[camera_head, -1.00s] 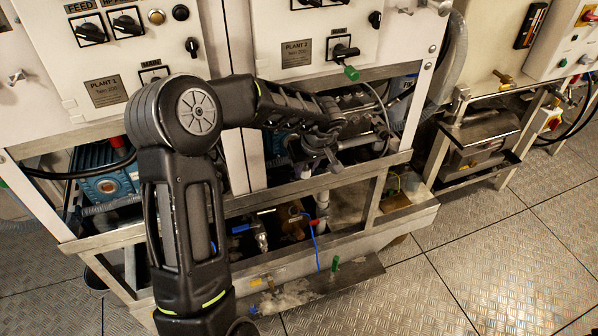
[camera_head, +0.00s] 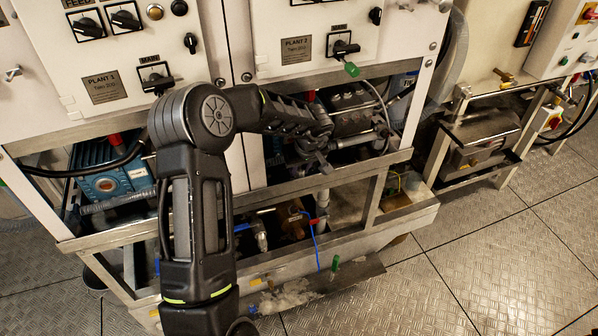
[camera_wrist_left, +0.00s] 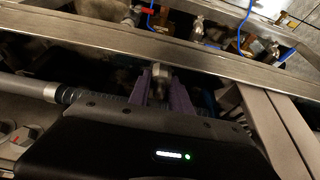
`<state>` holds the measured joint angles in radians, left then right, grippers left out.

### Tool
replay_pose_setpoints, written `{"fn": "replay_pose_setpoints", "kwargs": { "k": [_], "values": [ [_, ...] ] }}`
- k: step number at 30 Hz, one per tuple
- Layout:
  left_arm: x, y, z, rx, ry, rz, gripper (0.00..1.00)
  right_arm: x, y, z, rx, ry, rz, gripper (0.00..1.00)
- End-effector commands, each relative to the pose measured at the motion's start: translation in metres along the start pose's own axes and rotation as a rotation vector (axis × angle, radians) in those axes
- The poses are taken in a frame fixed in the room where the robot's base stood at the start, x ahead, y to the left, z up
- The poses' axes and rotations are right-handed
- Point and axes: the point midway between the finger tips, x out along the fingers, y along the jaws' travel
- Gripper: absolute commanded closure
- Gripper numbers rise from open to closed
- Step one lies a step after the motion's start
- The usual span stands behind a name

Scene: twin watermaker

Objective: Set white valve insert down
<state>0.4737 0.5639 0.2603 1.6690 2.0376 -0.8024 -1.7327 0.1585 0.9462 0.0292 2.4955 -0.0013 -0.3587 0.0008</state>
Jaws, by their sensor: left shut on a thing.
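My left gripper (camera_head: 324,168) is low inside the open frame under the Plant 2 panel, small and dark in the head view. In the left wrist view its purple fingers (camera_wrist_left: 163,92) are shut on a small pale grey piece (camera_wrist_left: 160,71), which I take to be the white valve insert. Only the end of the piece shows between the fingertips, close to a metal frame rail. I cannot tell whether it touches anything below. In the head view the piece cannot be made out. My right gripper is in neither view.
A metal rail (camera_head: 355,166) crosses in front of the gripper. A grey pump block (camera_head: 352,112) with pipes stands behind it. A blue-handled valve (camera_head: 262,240) and a blue hose (camera_head: 317,248) sit below. Open tread-plate floor (camera_head: 500,270) lies to the right.

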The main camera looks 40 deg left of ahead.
Motion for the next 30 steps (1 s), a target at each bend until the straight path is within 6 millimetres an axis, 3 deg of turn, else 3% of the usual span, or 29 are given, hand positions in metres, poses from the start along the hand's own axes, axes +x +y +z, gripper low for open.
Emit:
{"fn": "replay_pose_setpoints", "kwargs": {
  "k": [3, 14, 15, 23, 30],
  "values": [
    [0.014, 0.0006, 0.0034, 0.0, -0.001, 0.0, 1.0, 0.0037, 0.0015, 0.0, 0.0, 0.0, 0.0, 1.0],
    [0.0156, 0.0003, 0.0028, 0.001, -0.001, 0.0, 1.0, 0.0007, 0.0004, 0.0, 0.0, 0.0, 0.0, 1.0],
    [0.0167, 0.0003, 0.0032, 0.0, 0.0, 0.0, 0.74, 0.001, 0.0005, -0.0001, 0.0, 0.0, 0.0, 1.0],
    [0.0166, 0.0003, 0.003, 0.0, 0.0, 0.0, 0.54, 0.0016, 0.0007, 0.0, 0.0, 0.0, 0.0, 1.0],
    [0.0164, 0.0003, 0.0029, 0.0, 0.0, 0.0, 0.54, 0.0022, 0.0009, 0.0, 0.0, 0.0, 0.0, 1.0]
  ]
}}
